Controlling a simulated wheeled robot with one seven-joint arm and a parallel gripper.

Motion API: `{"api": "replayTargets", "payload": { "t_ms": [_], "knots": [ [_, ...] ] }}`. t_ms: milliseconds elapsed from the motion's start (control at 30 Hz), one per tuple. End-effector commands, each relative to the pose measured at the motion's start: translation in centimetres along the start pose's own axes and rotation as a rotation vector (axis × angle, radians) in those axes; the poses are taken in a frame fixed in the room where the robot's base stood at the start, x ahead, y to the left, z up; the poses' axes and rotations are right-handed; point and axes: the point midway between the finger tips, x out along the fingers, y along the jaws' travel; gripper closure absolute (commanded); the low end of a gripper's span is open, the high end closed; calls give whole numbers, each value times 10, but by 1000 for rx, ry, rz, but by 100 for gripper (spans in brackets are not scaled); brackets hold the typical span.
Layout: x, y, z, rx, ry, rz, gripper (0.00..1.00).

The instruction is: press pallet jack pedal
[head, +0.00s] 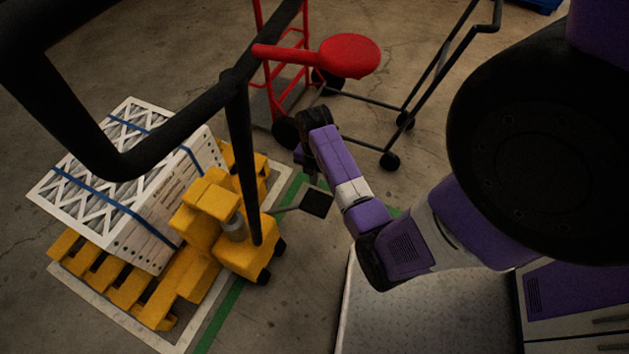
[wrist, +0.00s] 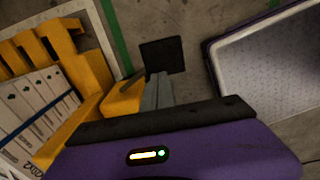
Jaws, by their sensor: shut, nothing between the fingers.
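The pedal is a flat black square plate (head: 317,202) on a thin arm sticking out from the yellow pallet jack (head: 215,205). In the wrist view the pedal (wrist: 162,55) lies just beyond the tips of my gripper (wrist: 157,80). The grey fingers are together and hold nothing. In the wrist view they overlap the lower edge of the pedal, but I cannot tell whether they touch it. In the head view my gripper (head: 303,160) hangs above and slightly left of the pedal, and its fingertips are hard to make out. The jack's yellow body also shows in the wrist view (wrist: 122,100).
Strapped white boxed filters (head: 150,200) sit on the jack's yellow forks. A black handle bar (head: 240,140) rises across the head view. Concrete floor is open around the pedal.

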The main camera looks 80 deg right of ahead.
Motion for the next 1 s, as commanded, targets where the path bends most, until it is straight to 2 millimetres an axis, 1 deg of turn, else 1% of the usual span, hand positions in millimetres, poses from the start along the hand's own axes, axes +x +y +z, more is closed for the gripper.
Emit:
{"api": "replayTargets", "payload": {
  "t_ms": [33,200,400,500,600,700,1000],
  "knots": [
    [14,-1,0,1,2,-2,100],
    [49,0,-1,0,2,-2,100],
    [85,0,0,1,2,-2,100],
    [99,0,0,1,1,-1,100],
    [108,0,0,1,0,0,100],
    [112,0,0,0,0,0,100],
    [114,0,0,0,0,0,100]
  ]
}}
